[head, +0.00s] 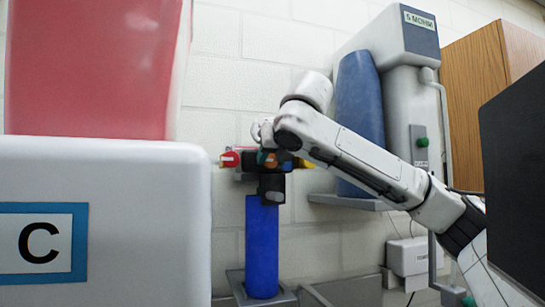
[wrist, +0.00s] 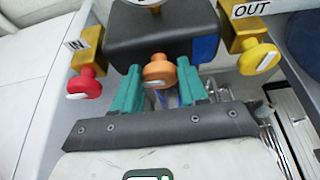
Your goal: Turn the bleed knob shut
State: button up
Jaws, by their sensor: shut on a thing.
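An orange knob (wrist: 159,70), likely the bleed knob as it carries no readable label, sits at the front middle of a dark valve block (wrist: 160,35). A pale mark on its face lies nearly level. My gripper (wrist: 158,78) has its two teal fingers on either side of the knob, shut on it. A red knob (wrist: 85,84) under the IN label is at left, and a yellow knob (wrist: 258,58) under the OUT label is at right. In the head view my gripper (head: 268,158) is at the valve block, and the orange knob is partly hidden.
The block tops a blue cylinder (head: 262,245) on a grey base. A large white case (head: 110,250) marked C stands close at left. A blue tank (head: 360,110) and grey cabinet (head: 405,90) are behind my arm. A dark panel (head: 515,180) is at right.

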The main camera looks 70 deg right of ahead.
jog(key=shift+c, duration=0.9)
jog(key=m+t+y, duration=0.1)
jog(key=m, duration=0.1)
jog(key=shift+s+d+f+m, duration=0.1)
jog(key=shift+m, duration=0.2)
jog(key=m+t+b, duration=0.1)
jog(key=m+t+y+b, duration=0.1)
jog(key=m, duration=0.1)
jog(key=shift+s+d+f, duration=0.1)
jog(key=shift+s+f, duration=0.05)
jog(key=m+t+b, duration=0.1)
jog(key=m, duration=0.1)
jog(key=m+t+b, duration=0.1)
jog(key=m, duration=0.1)
jog(key=shift+d+f+t, duration=0.1)
jog(key=shift+f+t, duration=0.1)
jog(key=shift+t, duration=0.1)
jog(key=shift+s+f+m+t+b, duration=0.15)
jog(key=shift+m+t+b, duration=0.7)
jog(key=shift+m, duration=0.95)
jog(key=shift+d, duration=0.1)
jog(key=o, duration=1)
